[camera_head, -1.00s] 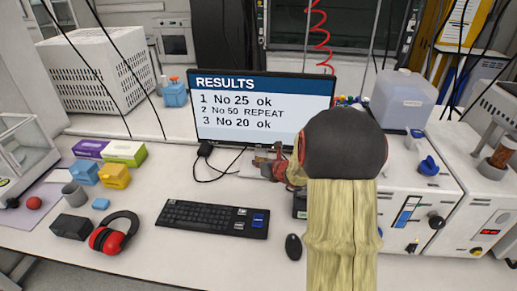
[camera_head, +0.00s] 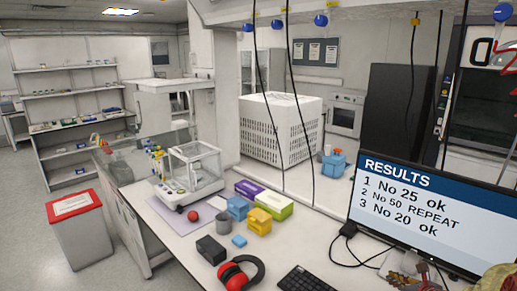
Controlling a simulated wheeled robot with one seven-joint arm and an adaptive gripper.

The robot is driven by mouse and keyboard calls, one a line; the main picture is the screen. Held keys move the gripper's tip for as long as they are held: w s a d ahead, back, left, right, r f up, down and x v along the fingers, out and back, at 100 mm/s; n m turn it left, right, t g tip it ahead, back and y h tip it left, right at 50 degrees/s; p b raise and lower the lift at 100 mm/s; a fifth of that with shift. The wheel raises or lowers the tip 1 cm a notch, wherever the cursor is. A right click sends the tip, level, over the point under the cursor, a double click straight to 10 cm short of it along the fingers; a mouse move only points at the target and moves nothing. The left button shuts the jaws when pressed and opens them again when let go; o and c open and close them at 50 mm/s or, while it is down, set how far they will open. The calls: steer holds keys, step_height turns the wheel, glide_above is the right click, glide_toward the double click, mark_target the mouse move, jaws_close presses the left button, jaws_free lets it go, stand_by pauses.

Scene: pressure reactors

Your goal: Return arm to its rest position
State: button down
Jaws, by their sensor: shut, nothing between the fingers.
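My arm shows only at the lower right corner, where a piece of its pale yellow sleeve (camera_head: 500,279) enters the picture. My gripper (camera_head: 406,272) is partly in view just below the monitor, at the bottom edge. It is shut with nothing held in it. The rest of the arm is cut off by the frame.
The monitor (camera_head: 412,211) reads RESULTS with run 2 marked REPEAT. A keyboard (camera_head: 304,281), red headphones (camera_head: 241,274), small boxes and a balance (camera_head: 190,174) stand on the bench. A red-lidded bin (camera_head: 80,229) stands on the floor, with open floor to its left.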

steer(key=s+a+r+n+g+y, duration=0.2)
steer(key=s+a+r+n+g, duration=0.15)
steer(key=s+a+n, duration=0.7)
steer(key=s+a+r+n+g+y, duration=0.15)
steer(key=s+a+n+g, duration=0.25)
steer(key=s+a+n, duration=0.7)
steer(key=s+a+r+n+t+h, duration=0.1)
steer(key=s+a+r+n+h, duration=0.2)
steer(key=n, duration=1)
steer(key=s+a+r, duration=0.2)
steer(key=a+r, duration=0.3)
steer(key=r, duration=0.2)
steer(key=shift+s+a+r, duration=0.35)
steer(key=shift+s+t+h, duration=0.1)
steer(key=shift+t+h, duration=0.15)
